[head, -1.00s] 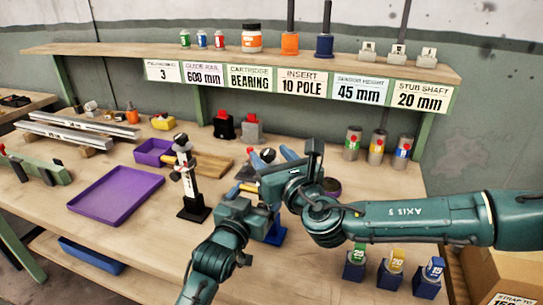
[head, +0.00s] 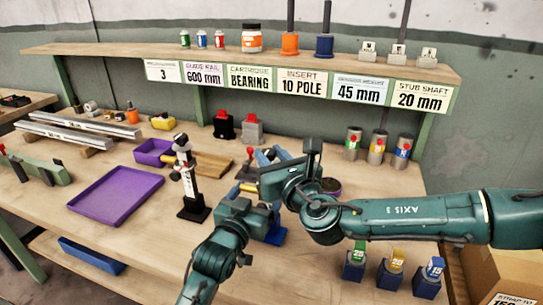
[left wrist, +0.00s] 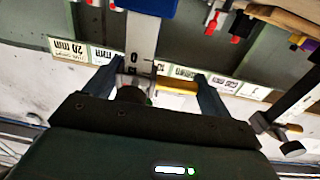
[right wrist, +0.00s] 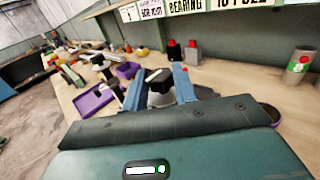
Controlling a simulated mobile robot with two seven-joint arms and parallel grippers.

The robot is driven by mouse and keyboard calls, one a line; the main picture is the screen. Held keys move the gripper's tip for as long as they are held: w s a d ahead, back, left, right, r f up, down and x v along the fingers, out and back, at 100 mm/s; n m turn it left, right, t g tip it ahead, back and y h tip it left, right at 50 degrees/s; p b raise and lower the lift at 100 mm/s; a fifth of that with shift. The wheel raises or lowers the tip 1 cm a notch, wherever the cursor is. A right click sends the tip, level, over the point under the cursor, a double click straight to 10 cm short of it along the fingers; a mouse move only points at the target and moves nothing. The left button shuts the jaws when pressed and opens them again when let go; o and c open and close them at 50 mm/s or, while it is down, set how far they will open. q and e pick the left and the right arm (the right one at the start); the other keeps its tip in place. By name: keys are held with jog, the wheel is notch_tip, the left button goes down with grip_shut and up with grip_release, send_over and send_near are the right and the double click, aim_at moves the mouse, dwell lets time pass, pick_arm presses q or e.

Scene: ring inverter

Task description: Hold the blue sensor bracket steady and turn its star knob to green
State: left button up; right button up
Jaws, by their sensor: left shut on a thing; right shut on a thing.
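The blue sensor bracket (head: 277,236) stands on the bench; in the head view its blue foot shows behind my left gripper (head: 240,208), and my arms hide most of the rest. In the left wrist view its grey post (left wrist: 142,38) runs between my left fingers, which are shut on the bracket. A small red and green patch shows near the dark round part there. My right gripper (head: 272,154) is above, shut on the dark star knob (right wrist: 158,92), whose white mark (right wrist: 153,75) shows between the blue fingers. Where the knob points against the colours is unclear.
A black stand (head: 193,208) and a purple tray (head: 116,216) are to the left. Blue-footed blocks (head: 354,270) stand at the front right. Several grey cylinders (head: 376,148) stand at the back right. A shelf (head: 215,48) with labels runs behind.

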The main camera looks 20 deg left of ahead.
jog(key=shift+a+m+t+h, duration=0.1)
jog(key=shift+m+t+h, duration=0.2)
jog(key=shift+m+h, duration=0.1)
jog(key=m+t+h, duration=0.2)
jog(key=h, duration=0.1)
jog(key=m+h, duration=0.1)
jog(key=shift+s+a+t+h, duration=0.15)
jog(key=shift+a+t+h, duration=0.1)
jog(key=shift+t+h, duration=0.15)
jog(key=shift+a+m+t+h, duration=0.1)
jog(key=shift+m+t+h, duration=0.2)
jog(key=shift+m+h, duration=1.35)
jog(key=shift+a+m+t+h, duration=0.1)
jog(key=shift+m+t+h, duration=0.2)
jog(key=shift+m+h, duration=1.3)
jog(key=shift+n+h, duration=0.55)
jog(key=shift+h, duration=0.3)
jog(key=o, duration=1)
jog(key=s, duration=0.8)
jog(key=s+a, duration=0.1)
jog(key=s, duration=0.3)
jog(key=shift+a+f, duration=0.1)
